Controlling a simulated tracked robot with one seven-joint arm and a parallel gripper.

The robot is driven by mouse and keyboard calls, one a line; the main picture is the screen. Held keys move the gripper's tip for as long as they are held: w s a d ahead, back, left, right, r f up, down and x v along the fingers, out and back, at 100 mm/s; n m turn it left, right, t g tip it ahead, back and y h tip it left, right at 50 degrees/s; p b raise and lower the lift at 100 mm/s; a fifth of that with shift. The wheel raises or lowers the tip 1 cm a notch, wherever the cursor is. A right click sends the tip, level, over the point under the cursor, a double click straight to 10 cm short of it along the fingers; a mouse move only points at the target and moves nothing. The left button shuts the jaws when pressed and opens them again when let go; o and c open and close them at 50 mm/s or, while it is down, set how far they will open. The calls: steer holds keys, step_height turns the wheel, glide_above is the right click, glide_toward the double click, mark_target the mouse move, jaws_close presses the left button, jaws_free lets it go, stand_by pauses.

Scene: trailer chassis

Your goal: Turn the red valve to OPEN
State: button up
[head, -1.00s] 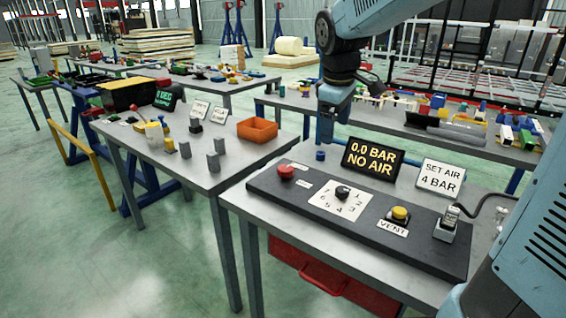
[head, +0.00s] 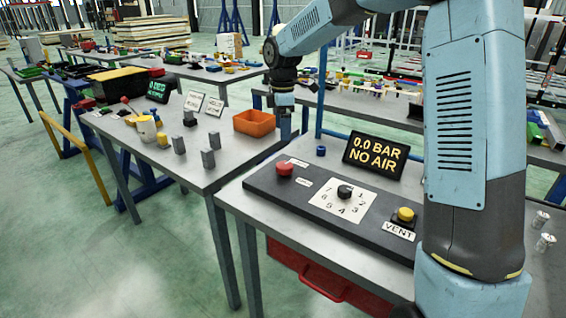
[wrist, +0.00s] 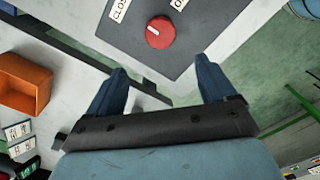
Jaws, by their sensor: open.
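The red valve (head: 285,169) is a round knob at the left end of the dark panel (head: 330,207). In the wrist view the red valve (wrist: 162,36) shows a short white mark pointing toward the partly cut-off label that begins "CLOS" (wrist: 119,9). Another cut-off label, starting with "O", is on its other side. My gripper (head: 285,130) hangs behind and above the valve in the head view, apart from it. In the wrist view my gripper (wrist: 162,82) has its fingers wide apart with nothing between them; the valve lies beyond the fingertips.
A display (head: 375,155) reading "0.0 BAR NO AIR" stands behind the panel. The panel also carries a numbered black dial (head: 344,192) and a yellow VENT button (head: 405,214). An orange bin (head: 254,123) sits on the table to the left. My arm hides the panel's right end.

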mark_target(284, 165)
steer(key=f, duration=1.3)
steer(key=shift+d, duration=0.3)
steer(key=shift+c, duration=0.2)
